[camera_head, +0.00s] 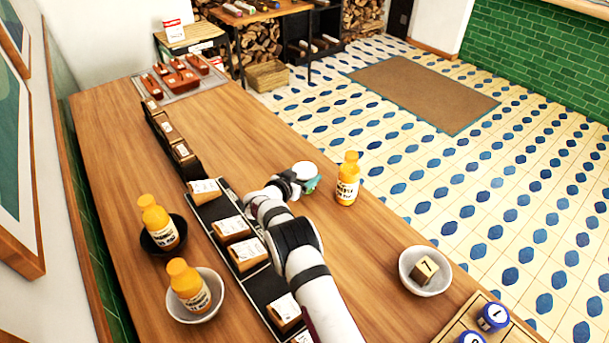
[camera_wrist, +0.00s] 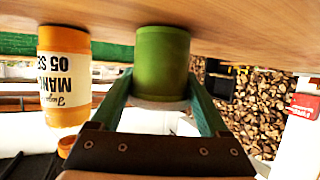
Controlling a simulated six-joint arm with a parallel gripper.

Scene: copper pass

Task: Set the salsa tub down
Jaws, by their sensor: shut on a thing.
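The salsa tub (camera_wrist: 162,62) is a green cylinder with a pale lid. My gripper (camera_wrist: 165,98) is shut on it, one teal finger on each side. The wrist view is upside down, with the tub's base at the wooden tabletop (camera_wrist: 230,25). I cannot tell whether it touches or hovers slightly.
A yellow mango bottle (camera_head: 348,180) stands close to the right of the tub. A row of dark bins (camera_head: 232,229) with labelled boxes runs left of my arm.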

